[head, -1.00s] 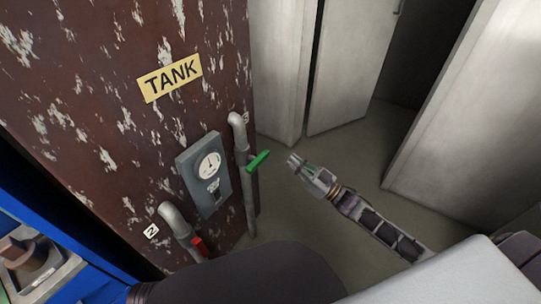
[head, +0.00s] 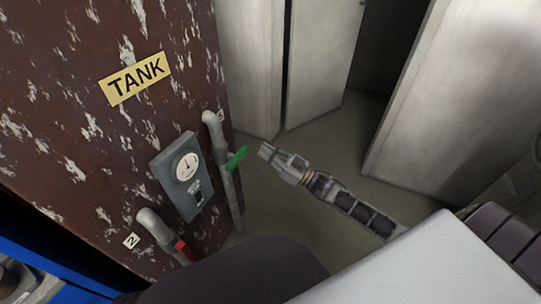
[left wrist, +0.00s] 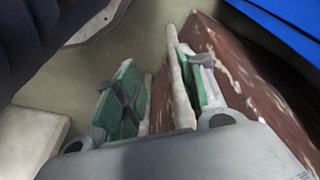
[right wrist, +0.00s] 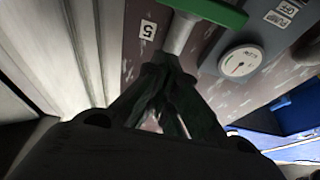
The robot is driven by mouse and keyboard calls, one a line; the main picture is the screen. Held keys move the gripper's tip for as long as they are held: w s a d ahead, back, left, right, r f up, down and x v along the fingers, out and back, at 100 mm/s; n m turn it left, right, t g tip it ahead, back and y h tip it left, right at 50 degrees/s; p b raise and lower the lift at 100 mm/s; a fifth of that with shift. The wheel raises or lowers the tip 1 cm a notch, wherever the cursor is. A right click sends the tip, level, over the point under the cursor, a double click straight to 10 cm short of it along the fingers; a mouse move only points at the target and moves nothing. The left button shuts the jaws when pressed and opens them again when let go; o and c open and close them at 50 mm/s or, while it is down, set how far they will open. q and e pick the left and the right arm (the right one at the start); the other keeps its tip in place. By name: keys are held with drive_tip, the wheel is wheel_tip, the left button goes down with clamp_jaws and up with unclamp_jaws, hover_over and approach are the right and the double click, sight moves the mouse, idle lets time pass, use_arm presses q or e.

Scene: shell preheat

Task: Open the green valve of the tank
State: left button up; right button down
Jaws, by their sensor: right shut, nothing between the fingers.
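The brown, paint-flaked tank (head: 75,160) fills the left of the head view, with a yellow TANK sign (head: 135,79). The green valve handle (head: 237,158) sits on a grey vertical pipe (head: 229,190); it slants up to the right. My right gripper (head: 264,151) is shut and empty, just right of the handle with a small gap. In the right wrist view, the green handle (right wrist: 205,9) lies beyond the closed fingertips (right wrist: 170,75). My left gripper (left wrist: 157,95) is open, its green-padded fingers apart; it is not seen in the head view.
A grey gauge box (head: 182,175) and a second pipe with a red handle (head: 184,250) are left of the green valve. Pale cabinets (head: 325,65) stand behind. Bare floor (head: 340,145) lies right of the tank. A blue structure (head: 45,265) is at lower left.

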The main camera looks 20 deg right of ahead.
sight(234, 157)
use_arm(q)
drive_tip(key=shift+t, duration=0.4)
drive_tip(key=r+b, duration=0.2)
drive_tip(key=r, duration=0.1)
drive_tip(key=r+b, duration=0.1)
drive_tip(key=shift+s+d+r, duration=0.2)
drive_tip(key=shift+s+d, duration=0.05)
drive_tip(key=shift+d, duration=0.15)
use_arm(e)
drive_tip(key=w+a+f, duration=0.1)
drive_tip(key=w+a, duration=0.3)
drive_tip(key=w, duration=0.1)
drive_tip(key=shift+w+a+f, duration=0.15)
drive_tip(key=shift+w+f, duration=0.1)
drive_tip(key=shift+f, duration=0.05)
use_arm(q)
drive_tip(key=shift+f, duration=0.1)
drive_tip(key=shift+w, duration=0.15)
